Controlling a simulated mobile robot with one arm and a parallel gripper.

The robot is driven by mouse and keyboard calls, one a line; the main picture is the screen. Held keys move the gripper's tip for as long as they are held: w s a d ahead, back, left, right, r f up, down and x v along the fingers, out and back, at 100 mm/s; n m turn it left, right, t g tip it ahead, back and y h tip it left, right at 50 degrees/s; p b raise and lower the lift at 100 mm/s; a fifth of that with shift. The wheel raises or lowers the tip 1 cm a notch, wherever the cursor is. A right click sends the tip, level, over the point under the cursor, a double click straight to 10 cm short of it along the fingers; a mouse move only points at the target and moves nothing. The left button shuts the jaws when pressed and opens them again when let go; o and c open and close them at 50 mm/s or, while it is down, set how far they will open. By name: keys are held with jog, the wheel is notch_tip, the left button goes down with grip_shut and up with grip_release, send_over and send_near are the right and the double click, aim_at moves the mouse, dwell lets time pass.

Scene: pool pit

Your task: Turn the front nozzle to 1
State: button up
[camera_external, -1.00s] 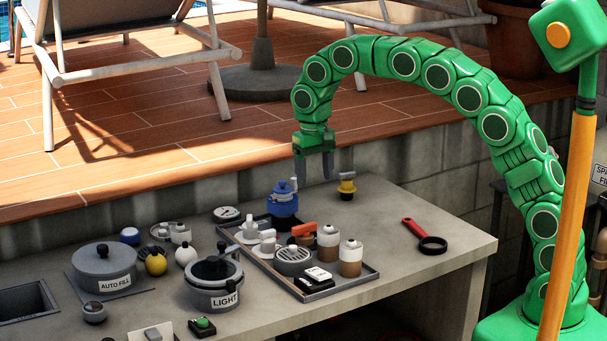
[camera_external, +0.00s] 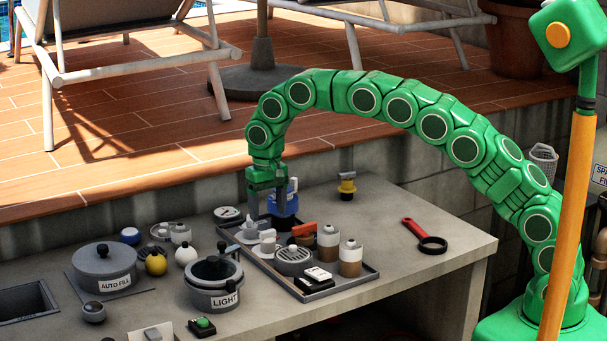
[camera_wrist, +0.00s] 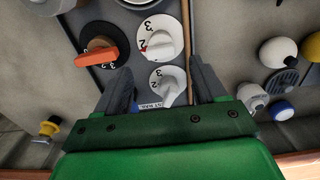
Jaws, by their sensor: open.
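Two white dials with grey-white pointer knobs stand on the grey tray (camera_external: 345,287) in the external view, a rear one (camera_external: 249,230) and a nearer one (camera_external: 267,243). In the wrist view, one white dial (camera_wrist: 166,84) lies between my fingers and another (camera_wrist: 160,38) lies beyond it. Numbers 2 and 3 show on them. I cannot tell which is the front nozzle; no readable label names it. My gripper (camera_external: 267,212) is open, pointing down above the tray's back end. In the wrist view its fingers (camera_wrist: 162,88) flank the nearer dial, apparently without touching it.
An orange-handled valve (camera_external: 303,229), two brown-and-white bottles (camera_external: 328,243) and a round grille (camera_external: 293,258) crowd the tray. A blue valve (camera_external: 290,207) stands close behind my fingers.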

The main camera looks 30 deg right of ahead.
aim_at(267, 231)
notch_tip(267, 231, down, 6)
jog(key=shift+r, duration=0.25)
jog(key=c, duration=1.1)
jog(key=shift+o, duration=0.2)
jog(key=shift+n, duration=0.3)
jog(key=n, duration=0.5)
jog(key=shift+r+n, duration=0.1)
jog(key=shift+n, duration=0.2)
jog(key=n, duration=0.5)
jog(key=shift+w, duration=0.1)
jog(key=shift+n, duration=0.4)
